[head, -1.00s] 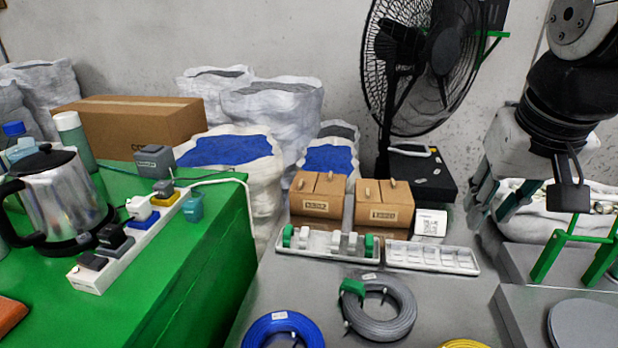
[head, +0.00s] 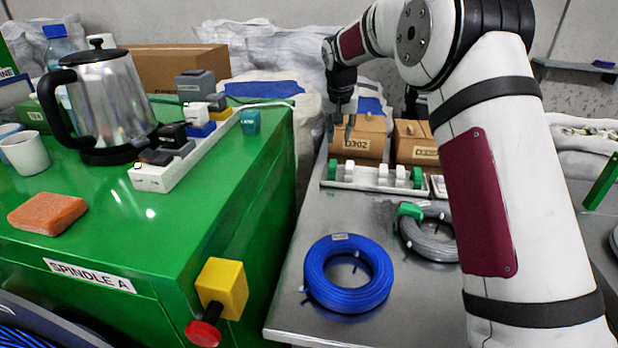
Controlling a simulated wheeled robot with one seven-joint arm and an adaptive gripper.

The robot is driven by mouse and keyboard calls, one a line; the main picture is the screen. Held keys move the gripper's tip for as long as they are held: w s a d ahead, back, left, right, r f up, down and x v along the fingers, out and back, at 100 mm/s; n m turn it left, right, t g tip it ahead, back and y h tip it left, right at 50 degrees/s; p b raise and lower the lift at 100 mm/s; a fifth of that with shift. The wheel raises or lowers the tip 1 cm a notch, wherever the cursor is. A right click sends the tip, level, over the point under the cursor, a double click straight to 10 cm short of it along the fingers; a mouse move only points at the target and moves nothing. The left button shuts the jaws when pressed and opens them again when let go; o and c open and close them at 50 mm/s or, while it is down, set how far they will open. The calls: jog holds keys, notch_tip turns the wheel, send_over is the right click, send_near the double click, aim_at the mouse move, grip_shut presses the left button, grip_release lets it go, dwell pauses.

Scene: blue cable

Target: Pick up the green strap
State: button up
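A green strap (head: 408,211) sits on the grey cable coil (head: 432,245), at its left side; my arm hides the coil's right part. Other small green pieces stand in the white tray (head: 352,186), one at its left end (head: 333,169) and one near its right end (head: 417,178), with white pieces between them. My gripper (head: 340,128) points down in front of the left wooden box (head: 362,146), above and behind the tray's left end. Its two fingers look apart, with nothing visible between them.
A blue cable coil (head: 347,273) lies at the front of the grey table (head: 300,313). The green cabinet (head: 120,220) at left carries a kettle (head: 108,107), a power strip (head: 165,178) and a sponge-like brick (head: 47,213). A yellow box with a red knob (head: 221,290) juts from it.

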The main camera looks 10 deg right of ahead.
notch_tip(320, 180, down, 2)
jog(key=w+a, duration=0.1)
jog(key=b, duration=0.2)
send_over(333, 163)
jog(key=s, duration=0.2)
jog(key=f, duration=0.6)
jog(key=shift+w+a+f, duration=0.1)
jog(key=shift+a+f, duration=0.15)
jog(key=shift+b+x, duration=0.7)
jog(key=shift+x, duration=2.4)
jog(key=c, duration=0.5)
